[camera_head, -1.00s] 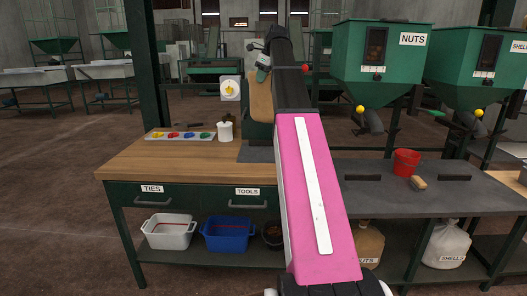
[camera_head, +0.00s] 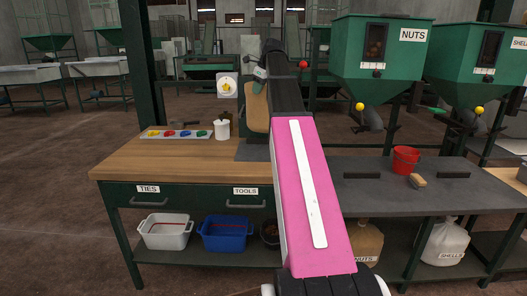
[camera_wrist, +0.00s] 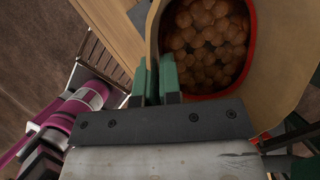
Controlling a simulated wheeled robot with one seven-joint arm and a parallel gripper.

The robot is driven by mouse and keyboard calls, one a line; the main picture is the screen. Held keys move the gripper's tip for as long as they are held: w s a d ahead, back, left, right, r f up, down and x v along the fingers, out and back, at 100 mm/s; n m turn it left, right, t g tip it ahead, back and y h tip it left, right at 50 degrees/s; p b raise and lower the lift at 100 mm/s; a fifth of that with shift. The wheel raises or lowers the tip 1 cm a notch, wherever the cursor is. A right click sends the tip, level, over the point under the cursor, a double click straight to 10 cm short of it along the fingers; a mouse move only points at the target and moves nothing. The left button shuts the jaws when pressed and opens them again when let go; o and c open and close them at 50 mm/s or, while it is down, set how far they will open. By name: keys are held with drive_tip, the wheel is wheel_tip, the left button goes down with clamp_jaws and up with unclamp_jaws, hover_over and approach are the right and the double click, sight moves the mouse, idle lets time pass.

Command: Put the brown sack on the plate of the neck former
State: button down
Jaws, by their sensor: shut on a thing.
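The brown sack (camera_head: 257,106) hangs upright from my gripper above the wooden bench, left of my pink arm. In the wrist view the sack (camera_wrist: 285,60) is open at the top, with round brown nuts (camera_wrist: 207,40) inside and a red edge around them. My gripper (camera_wrist: 155,72) has green fingers shut on the sack's wall at its rim. In the head view the fingers (camera_head: 261,73) show small at the sack's top. A dark grey plate (camera_head: 252,152) lies below the sack at the bench's right end, partly hidden by my arm; I cannot tell whether they touch.
A grey bench (camera_head: 400,194) with a red bucket (camera_head: 405,160) stands right, under green hoppers (camera_head: 381,60). The wooden bench's front left is clear.

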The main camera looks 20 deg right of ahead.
drive_tip(key=shift+f, duration=5.4)
drive_tip(key=c, duration=1.3)
unclamp_jaws()
drive_tip(key=v, duration=1.2)
drive_tip(key=shift+w, duration=0.1)
